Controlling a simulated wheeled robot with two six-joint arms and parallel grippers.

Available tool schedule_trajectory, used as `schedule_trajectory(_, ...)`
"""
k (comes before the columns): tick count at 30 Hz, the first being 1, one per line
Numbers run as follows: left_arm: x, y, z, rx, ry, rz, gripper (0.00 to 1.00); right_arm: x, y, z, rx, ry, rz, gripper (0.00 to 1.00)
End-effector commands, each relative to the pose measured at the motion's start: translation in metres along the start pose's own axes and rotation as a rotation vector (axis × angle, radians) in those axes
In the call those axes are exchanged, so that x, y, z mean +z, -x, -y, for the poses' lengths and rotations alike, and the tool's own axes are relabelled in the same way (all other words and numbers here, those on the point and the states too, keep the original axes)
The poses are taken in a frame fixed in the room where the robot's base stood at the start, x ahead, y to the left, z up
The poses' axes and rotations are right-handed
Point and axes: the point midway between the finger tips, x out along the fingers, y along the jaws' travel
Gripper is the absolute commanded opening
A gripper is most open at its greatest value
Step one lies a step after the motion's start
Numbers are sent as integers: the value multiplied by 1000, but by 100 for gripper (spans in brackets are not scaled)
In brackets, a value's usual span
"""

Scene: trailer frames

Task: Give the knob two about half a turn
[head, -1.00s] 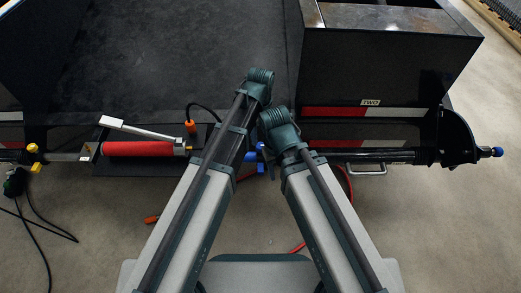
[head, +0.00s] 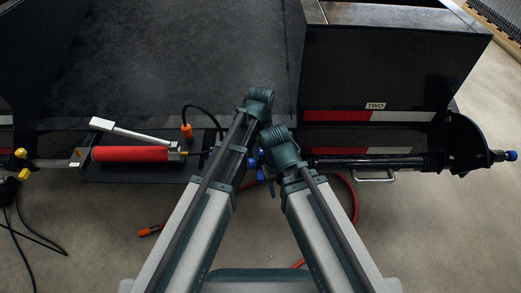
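The label TWO (head: 375,106) is on the dark box at the right of the trailer. A blue knob (head: 511,156) sits at the outer right end of the dark rod below that box. More blue fittings (head: 256,160) show between my two arms, partly hidden. Yellow knobs (head: 21,153) are at the far left. I cannot tell for certain which knob the label names. My arms rise from the bottom and their dark green joints come close together mid-picture. No fingertips of either gripper can be made out. No knob is seen held.
A red cylinder (head: 130,154) with a white lever (head: 130,129) lies on the left platform. An orange-ended black cable (head: 186,131) is beside it. A red hose (head: 354,200) loops below the trailer edge. A metal handle (head: 376,178) sticks out under the rod. Floor is open at lower right.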

Motion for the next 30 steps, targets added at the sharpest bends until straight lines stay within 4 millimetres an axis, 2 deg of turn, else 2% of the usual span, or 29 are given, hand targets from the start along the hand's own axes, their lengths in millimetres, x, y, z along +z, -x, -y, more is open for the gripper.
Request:
schedule_trajectory(1, 0, 0, 0, 0, 0, 0, 42, 0, 0, 0, 0, 0, 0, 50)
schedule_trajectory(8, 0, 0, 0, 0, 0, 0, 1, 0, 0, 0, 0, 0, 0, 50)
schedule_trajectory(20, 0, 0, 0, 0, 68, 0, 0, 0, 0, 0, 0, 0, 0, 50)
schedule_trajectory(30, 0, 0, 0, 0, 343, 0, 0, 0, 0, 0, 0, 0, 0, 50)
